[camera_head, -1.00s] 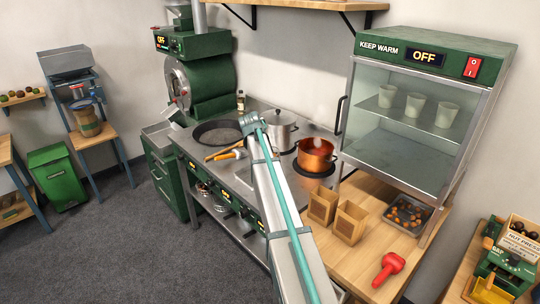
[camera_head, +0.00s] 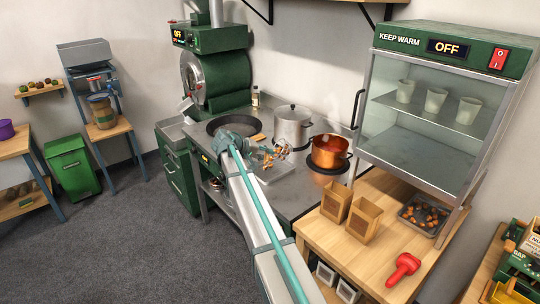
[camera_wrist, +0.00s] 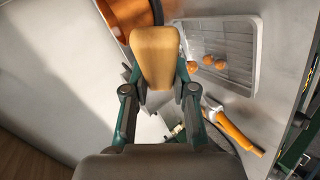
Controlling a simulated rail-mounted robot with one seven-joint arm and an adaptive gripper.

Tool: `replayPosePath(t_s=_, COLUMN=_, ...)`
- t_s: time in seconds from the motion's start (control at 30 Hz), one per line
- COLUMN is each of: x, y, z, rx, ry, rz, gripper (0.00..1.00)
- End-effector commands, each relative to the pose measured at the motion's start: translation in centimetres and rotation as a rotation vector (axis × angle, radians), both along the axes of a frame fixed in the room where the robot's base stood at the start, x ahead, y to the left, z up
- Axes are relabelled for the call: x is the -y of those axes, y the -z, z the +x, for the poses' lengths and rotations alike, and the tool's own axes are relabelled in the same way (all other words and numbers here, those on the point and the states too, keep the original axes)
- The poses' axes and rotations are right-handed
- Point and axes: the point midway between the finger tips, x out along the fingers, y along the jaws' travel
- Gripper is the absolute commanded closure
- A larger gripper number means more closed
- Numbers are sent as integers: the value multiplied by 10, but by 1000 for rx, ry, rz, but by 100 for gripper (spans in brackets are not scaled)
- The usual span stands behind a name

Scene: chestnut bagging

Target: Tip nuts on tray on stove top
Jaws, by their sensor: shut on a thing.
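My gripper (camera_head: 250,142) is over the stove top (camera_head: 300,195). It is shut on a tan wooden handle (camera_wrist: 158,55), which fills the space between the fingers in the wrist view. In the head view a metal scoop-like head (camera_head: 284,147) with brown nuts shows just beyond my gripper, apparently on that handle. A shallow metal tray (camera_head: 277,174) lies below on the stove top, with orange-brown nuts (camera_head: 267,160) at or above its left part. The wrist view shows the tray (camera_wrist: 247,75) with a few nuts (camera_wrist: 207,60) in it. The handle hides the scoop head there.
A copper pot (camera_head: 328,152) and a lidded steel pot (camera_head: 292,126) stand close behind the tray. A dark pan (camera_head: 232,125) is behind my gripper. An orange-handled tool (camera_wrist: 232,127) lies beside the tray. Two paper-like boxes (camera_head: 362,218) stand on the wooden counter.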

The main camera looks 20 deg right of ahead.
Motion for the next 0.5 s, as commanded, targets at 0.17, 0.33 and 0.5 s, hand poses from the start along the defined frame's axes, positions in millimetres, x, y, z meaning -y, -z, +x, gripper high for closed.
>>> replayPosePath(t_s=0.17, x=-5, y=12, z=2, rx=-22, ry=2, rz=-68, gripper=100)
replayPosePath(t_s=0.33, x=-11, y=21, z=4, rx=-43, ry=1, rz=-133, gripper=100)
replayPosePath(t_s=0.5, x=-16, y=29, z=6, rx=-62, ry=1, rz=-197, gripper=100)
